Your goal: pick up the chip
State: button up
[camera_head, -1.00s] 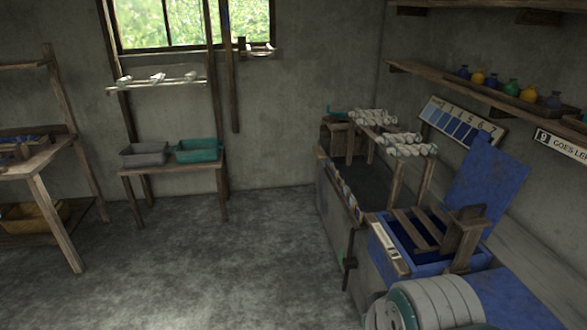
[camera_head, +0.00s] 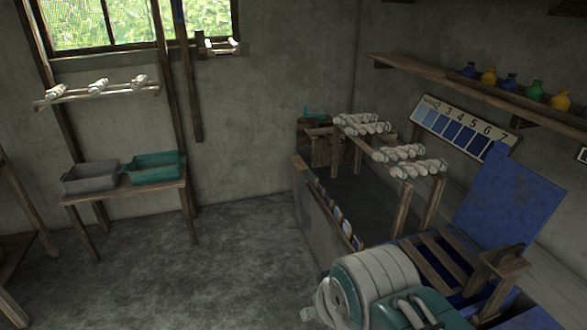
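No single chip can be picked out for certain. A row of small blue, white and brownish pieces (camera_head: 335,214), perhaps chips, lines the front edge of the grey vat (camera_head: 312,217). A board with shades of blue numbered up to 7 (camera_head: 462,126) leans on the right wall behind the vat. My rounded white and teal arm parts fill the bottom right and hide part of the vat's near end. I cannot make out my gripper's fingers in this view.
Racks with white skeins (camera_head: 408,160) stand over the vat. A blue box with wooden slats (camera_head: 435,265) and a blue panel (camera_head: 508,200) are at the right. Grey (camera_head: 90,177) and teal (camera_head: 153,168) trays sit on a stand (camera_head: 120,195) at left. The floor between is clear.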

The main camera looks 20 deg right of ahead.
aim_at(321, 188)
jog(key=i, duration=2.9)
jog(key=i+z, duration=0.1)
jog(key=z, duration=0.85)
jog(key=i+j+z, duration=0.1)
jog(key=z, duration=0.4)
jog(key=j+z, duration=0.1)
jog(key=z, duration=0.35)
jog(key=i, duration=0.05)
